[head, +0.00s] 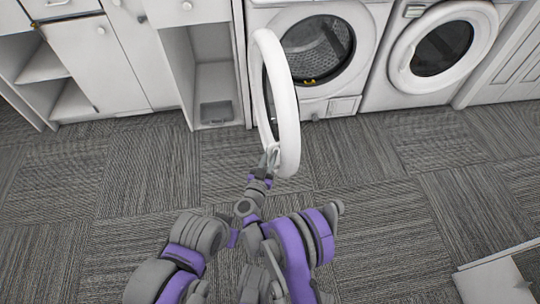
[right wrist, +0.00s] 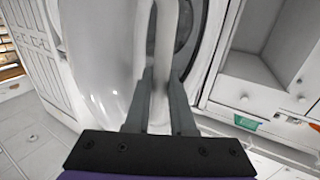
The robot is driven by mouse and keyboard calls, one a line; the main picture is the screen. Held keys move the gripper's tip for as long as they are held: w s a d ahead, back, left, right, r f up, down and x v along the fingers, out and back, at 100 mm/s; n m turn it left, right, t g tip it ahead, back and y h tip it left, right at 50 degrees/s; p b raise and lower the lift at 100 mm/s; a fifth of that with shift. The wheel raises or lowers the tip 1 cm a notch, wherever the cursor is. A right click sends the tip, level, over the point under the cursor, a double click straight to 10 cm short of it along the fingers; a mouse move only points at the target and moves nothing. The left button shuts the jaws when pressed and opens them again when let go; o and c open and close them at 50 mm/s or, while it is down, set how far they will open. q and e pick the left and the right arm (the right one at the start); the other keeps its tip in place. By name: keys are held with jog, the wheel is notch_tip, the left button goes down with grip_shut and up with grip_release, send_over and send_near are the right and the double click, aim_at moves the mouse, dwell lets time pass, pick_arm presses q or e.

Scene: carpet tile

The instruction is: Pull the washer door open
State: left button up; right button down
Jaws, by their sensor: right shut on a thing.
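The washer door (head: 288,110), a white ring with dark glass, stands swung wide open, seen nearly edge-on in the head view. The washer (head: 363,22) behind it shows its open drum. My right gripper (head: 271,158) is at the near lower edge of the door. In the right wrist view its two fingers (right wrist: 161,90) are shut on either side of a white strip of the door (right wrist: 164,42). Whether this strip is a handle or the rim is hard to tell. I cannot make out my left gripper in these views.
A second front-loading machine (head: 475,53) with its door shut stands to the right. White cabinets (head: 82,62) and an open cubby (head: 215,75) stand to the left. A white object (head: 488,282) lies at the lower right. The grey carpet between is clear.

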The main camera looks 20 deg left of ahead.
jog(key=c, duration=0.8)
grip_release()
jog(key=shift+o, duration=0.2)
jog(key=s+p, duration=0.1)
jog(key=s, duration=1)
jog(key=shift+p, duration=0.3)
jog(key=shift+w, duration=0.1)
jog(key=shift+c, duration=0.3)
